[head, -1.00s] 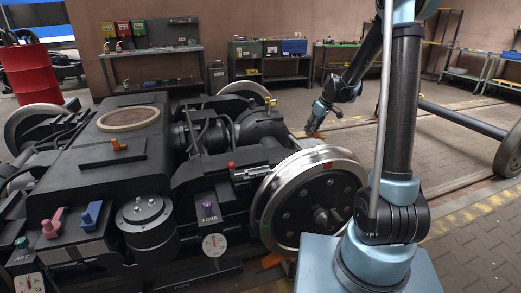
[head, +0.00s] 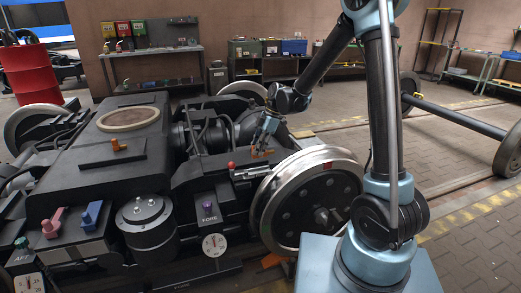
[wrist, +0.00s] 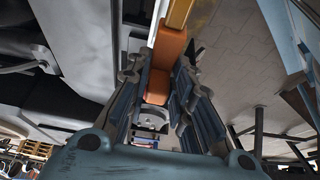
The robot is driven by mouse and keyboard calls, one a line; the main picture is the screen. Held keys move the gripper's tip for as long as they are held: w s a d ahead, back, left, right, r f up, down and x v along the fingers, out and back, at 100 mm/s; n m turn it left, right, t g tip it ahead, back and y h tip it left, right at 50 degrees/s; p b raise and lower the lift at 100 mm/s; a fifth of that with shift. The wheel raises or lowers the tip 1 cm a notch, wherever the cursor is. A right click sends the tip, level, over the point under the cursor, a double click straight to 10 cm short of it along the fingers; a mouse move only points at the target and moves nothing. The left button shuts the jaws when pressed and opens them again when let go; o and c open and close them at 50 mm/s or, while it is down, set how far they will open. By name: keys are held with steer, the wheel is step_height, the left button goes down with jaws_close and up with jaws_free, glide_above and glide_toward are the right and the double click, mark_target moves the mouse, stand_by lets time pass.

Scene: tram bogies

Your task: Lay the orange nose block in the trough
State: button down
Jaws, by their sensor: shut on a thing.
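The orange nose block (wrist: 168,46) is between the fingers of my gripper (wrist: 157,92) in the wrist view, and my gripper is shut on it. In the head view my gripper (head: 264,146) hangs fingers down over the bogie, behind the near wheel, with a little of the block (head: 263,153) showing at the fingertips. I cannot tell whether the block touches anything below. A long, narrow grey metal part (head: 252,172) lies just below and in front of the gripper, beside a red knob. I cannot tell for certain whether it is the trough.
The large steel wheel (head: 312,200) stands in front of the gripper. The black bogie frame (head: 130,170) fills the left, with a small orange piece (head: 120,145) on top, and a pink (head: 52,224) and a blue lever (head: 91,215) at its front. Open paved floor lies right.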

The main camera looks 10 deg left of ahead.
steer(key=shift+w+d+f, duration=0.1)
steer(key=shift+d, duration=0.05)
steer(key=shift+f, duration=2.8)
steer(key=shift+f, duration=1)
steer(key=c, duration=1.3)
jaws_free()
steer(key=v, duration=1.1)
steer(key=shift+d+r, duration=0.1)
steer(key=shift+r, duration=0.3)
